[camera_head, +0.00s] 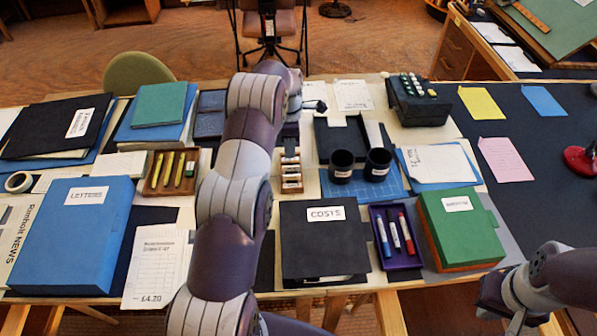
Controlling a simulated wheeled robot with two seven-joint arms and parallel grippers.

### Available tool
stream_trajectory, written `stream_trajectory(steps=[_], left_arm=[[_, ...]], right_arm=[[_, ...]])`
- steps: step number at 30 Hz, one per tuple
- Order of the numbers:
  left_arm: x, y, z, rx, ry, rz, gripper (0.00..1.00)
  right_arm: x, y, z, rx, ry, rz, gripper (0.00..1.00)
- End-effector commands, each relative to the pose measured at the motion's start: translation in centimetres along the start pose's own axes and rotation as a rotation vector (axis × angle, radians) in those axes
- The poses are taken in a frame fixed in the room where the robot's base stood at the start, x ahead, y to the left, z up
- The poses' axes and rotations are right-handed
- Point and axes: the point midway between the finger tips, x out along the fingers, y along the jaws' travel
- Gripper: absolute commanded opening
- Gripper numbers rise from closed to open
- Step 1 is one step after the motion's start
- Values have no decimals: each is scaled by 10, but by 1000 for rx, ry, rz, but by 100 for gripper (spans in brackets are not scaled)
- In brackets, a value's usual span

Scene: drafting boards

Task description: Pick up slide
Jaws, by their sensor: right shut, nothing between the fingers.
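No piece is clearly recognisable as a slide. A small wooden rack (291,188) with several pale, small pieces stands in the middle of the desk, just right of my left arm; I cannot tell whether these are slides. My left arm reaches far across the desk, and my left gripper (316,106) is near the back edge, beyond the rack. Its fingers are small and partly hidden by the arm, so their opening and any held thing cannot be made out. My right gripper (515,322) is at the lower right, partly cut off by the frame, shut and empty, away from the rack.
Two black cups (342,167) stand right of the rack. A black COSTS box (322,250), a purple marker tray (409,262) and a green box (463,240) line the front. A blue LETTERS box (70,245) is left. The dark right-hand desk (530,215) has free room.

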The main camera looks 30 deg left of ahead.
Motion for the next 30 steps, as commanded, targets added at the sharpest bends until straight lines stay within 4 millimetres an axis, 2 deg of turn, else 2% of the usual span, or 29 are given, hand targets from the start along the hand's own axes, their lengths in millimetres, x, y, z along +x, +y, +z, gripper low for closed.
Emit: stream_trajectory(steps=[9, 14, 16, 21, 27, 28, 30], left_arm=[[73, 0, 0, 0, 0, 0, 35], [96, 0, 3, 2, 0, -2, 35], [100, -1, 6, 2, 1, -3, 35], [123, 0, 6, 1, 0, -2, 35], [126, 0, 6, 1, 0, 0, 35], [126, 0, 6, 1, 0, 0, 32], [126, 0, 6, 1, 0, 0, 9]], right_arm=[[72, 0, 9, 0, -1, 0, 0], [90, 0, 11, 0, -1, 0, 0], [79, 0, 10, 0, -2, 0, 0], [76, 0, 9, 0, 0, 0, 0], [77, 0, 9, 0, -1, 0, 0], [77, 0, 9, 0, -1, 0, 0], [77, 0, 9, 0, -1, 0, 0]])
